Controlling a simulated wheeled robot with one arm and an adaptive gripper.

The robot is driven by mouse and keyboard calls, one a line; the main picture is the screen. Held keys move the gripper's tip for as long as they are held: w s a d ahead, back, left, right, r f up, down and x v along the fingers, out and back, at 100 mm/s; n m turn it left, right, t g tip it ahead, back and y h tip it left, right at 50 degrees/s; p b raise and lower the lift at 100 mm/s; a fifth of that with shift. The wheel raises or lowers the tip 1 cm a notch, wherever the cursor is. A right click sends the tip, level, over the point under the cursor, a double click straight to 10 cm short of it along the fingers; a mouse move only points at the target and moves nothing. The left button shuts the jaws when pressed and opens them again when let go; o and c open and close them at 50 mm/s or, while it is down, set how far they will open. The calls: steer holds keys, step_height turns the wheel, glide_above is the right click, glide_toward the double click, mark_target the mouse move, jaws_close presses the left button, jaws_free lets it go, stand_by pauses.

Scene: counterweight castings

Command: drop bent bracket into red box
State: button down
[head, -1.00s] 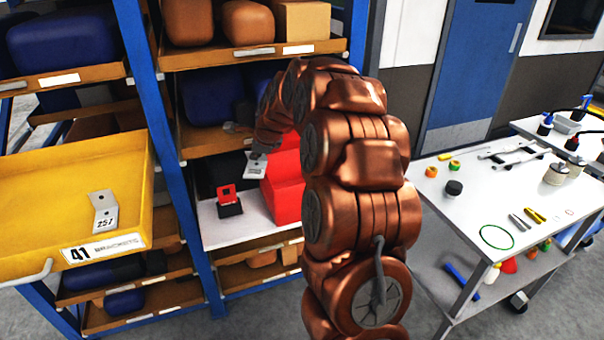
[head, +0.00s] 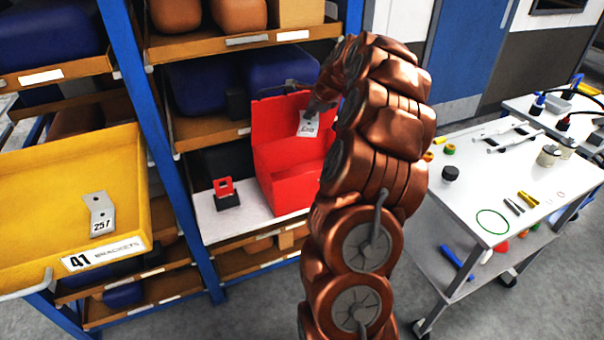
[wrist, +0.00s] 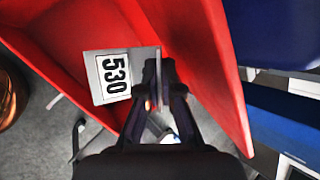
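The red box (head: 287,187) stands open on a white shelf of the rack, its tall back panel rising behind the opening. My gripper (head: 316,107) is shut on a grey bent bracket (head: 308,127) in front of that panel, above the box. In the wrist view the bracket (wrist: 112,82) shows the label 530, and its upright flange sits between the fingertips of my gripper (wrist: 157,92). Red walls of the box (wrist: 205,65) lie on both sides of it. My arm hides the right part of the box in the head view.
A yellow bin (head: 60,160) marked 41 brackets holds another bent bracket (head: 98,214) labelled 257. A small red-and-black object (head: 226,193) stands left of the box. Blue rack posts (head: 160,140) stand between bin and box. A white cart (head: 475,185) with tools is at right.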

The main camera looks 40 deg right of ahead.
mark_target(309, 125)
steer(key=shift+f+b, duration=0.85)
steer(key=shift+f, duration=1.5)
steer(key=c, duration=1.2)
jaws_free()
steer(key=shift+c, duration=0.2)
steer(key=shift+r, duration=0.1)
steer(key=v, duration=1.2)
steer(key=shift+a, duration=0.1)
